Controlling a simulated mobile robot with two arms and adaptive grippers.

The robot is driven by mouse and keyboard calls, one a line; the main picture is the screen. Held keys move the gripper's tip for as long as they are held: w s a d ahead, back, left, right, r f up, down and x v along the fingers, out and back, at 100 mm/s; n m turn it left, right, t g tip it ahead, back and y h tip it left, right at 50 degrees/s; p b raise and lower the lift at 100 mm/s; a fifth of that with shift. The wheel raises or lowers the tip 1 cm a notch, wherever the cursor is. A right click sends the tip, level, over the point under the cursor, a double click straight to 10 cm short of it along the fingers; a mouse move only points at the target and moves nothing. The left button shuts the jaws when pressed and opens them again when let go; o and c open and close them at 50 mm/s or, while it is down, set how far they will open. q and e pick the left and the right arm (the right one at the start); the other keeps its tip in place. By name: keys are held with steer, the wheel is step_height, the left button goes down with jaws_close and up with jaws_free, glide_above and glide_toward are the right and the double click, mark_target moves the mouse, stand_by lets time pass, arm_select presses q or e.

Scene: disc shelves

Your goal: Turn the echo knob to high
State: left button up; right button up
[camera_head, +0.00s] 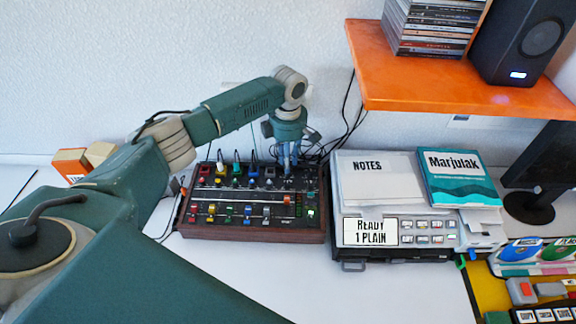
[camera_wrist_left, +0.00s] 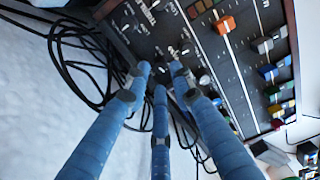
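The mixer (camera_head: 255,222), a dark panel in a wooden case with coloured sliders and small knobs, lies on the white table. My left gripper (camera_head: 288,168) points down at its back right part. My right gripper is not in view.
Black cables (camera_head: 352,115) run behind the mixer. A grey printer (camera_head: 430,241) with papers and a teal Marjulak book (camera_head: 458,178) stands close on the right. An orange shelf (camera_head: 430,85) with CD cases and a speaker (camera_head: 521,40) hangs above. The front table is clear.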

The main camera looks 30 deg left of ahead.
arm_select(q)
steer(key=shift+f, duration=1.8)
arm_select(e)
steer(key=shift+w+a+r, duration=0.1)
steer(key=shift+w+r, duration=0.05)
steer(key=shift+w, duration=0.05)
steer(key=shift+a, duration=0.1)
arm_select(q)
jaws_close()
steer(key=r+m+p, duration=0.1)
steer(key=p, duration=0.5)
steer(key=shift+w+r, duration=0.15)
steer(key=shift+w, duration=0.25)
steer(key=shift+p, duration=0.35)
steer(key=shift+s+f+m, duration=0.1)
steer(key=shift+f+m, duration=0.2)
steer(key=shift+f, duration=0.1)
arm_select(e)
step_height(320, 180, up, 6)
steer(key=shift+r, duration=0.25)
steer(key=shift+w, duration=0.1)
